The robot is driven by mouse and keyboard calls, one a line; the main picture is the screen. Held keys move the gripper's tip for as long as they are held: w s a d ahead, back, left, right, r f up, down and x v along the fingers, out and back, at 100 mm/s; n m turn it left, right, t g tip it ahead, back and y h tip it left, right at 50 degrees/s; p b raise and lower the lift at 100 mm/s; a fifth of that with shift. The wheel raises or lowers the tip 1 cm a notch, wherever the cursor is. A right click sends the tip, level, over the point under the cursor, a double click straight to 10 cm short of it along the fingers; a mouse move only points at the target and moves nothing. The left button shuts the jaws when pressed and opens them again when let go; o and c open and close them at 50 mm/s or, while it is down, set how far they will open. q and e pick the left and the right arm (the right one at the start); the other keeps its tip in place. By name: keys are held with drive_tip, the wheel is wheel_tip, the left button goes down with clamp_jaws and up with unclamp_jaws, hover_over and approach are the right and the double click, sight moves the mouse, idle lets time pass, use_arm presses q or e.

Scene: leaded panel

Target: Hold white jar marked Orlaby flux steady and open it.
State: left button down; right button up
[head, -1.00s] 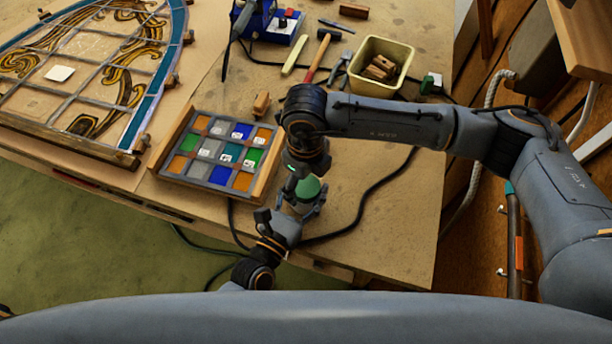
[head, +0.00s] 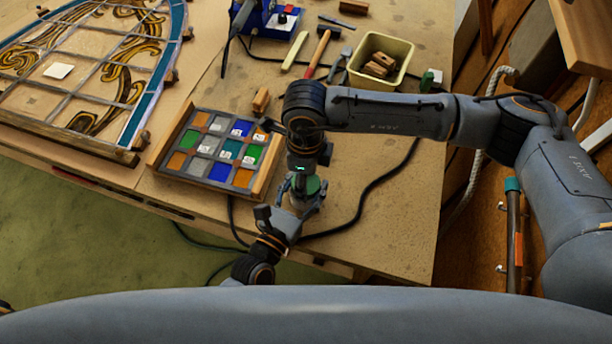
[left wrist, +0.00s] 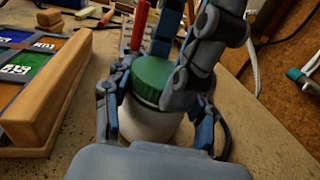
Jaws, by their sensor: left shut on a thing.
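The white jar (left wrist: 145,122) with a green screw lid (left wrist: 153,78) stands upright near the table's front edge. Its lid (head: 313,184) shows partly in the head view. My left gripper (head: 293,205) is shut around the jar's white body, with fingers on both sides in the left wrist view. My right gripper (left wrist: 178,65) is at the lid from above, its fingers behind and to the right of it. The right arm hides part of the lid in the head view, and I cannot tell whether those fingers grip it. No marking on the jar is readable.
A wooden-sided tray of coloured glass squares (head: 192,168) lies just left of the jar. A black cable (head: 372,190) runs to its right. A leaded panel (head: 60,72), a hammer (head: 318,52) and a yellow bin (head: 405,49) lie farther back. The table right of the cable is clear.

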use_arm(q)
drive_tip(key=shift+s+f, duration=0.15)
drive_tip(key=shift+f, duration=0.2)
use_arm(e)
drive_tip(key=shift+s+a, duration=0.1)
drive_tip(key=o, duration=1.3)
wheel_tip(320, 180, up, 4)
drive_tip(key=shift+f, duration=0.1)
drive_tip(key=shift+r+m, duration=0.3)
drive_tip(key=shift+r, duration=1.65)
drive_tip(key=shift+c, duration=0.4)
wheel_tip(320, 180, down, 8)
drive_tip(key=shift+r, duration=0.1)
